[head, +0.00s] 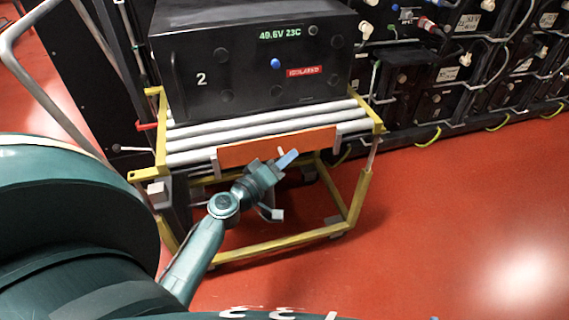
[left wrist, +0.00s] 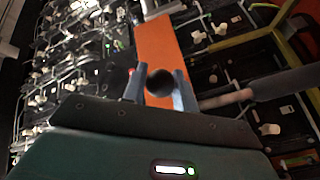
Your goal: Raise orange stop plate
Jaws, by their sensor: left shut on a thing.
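The orange stop plate (head: 240,152) stands across the front edge of the yellow cart's roller bed, below the black battery box. It also shows in the left wrist view (left wrist: 157,45) as an orange strip running up from my fingers. My left gripper (head: 287,157) is at the right half of the plate. In the left wrist view its two blue-grey fingers (left wrist: 159,88) are on either side of a dark round knob (left wrist: 159,81) in front of the plate, and they are shut on it. The knob is hidden in the head view. My right gripper is not in view.
The black battery box (head: 250,75), marked 2, sits on grey rollers (head: 200,130) in the yellow frame (head: 290,240). A battery rack with cables (head: 440,85) stands behind to the right. The red floor (head: 450,210) is clear at the right.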

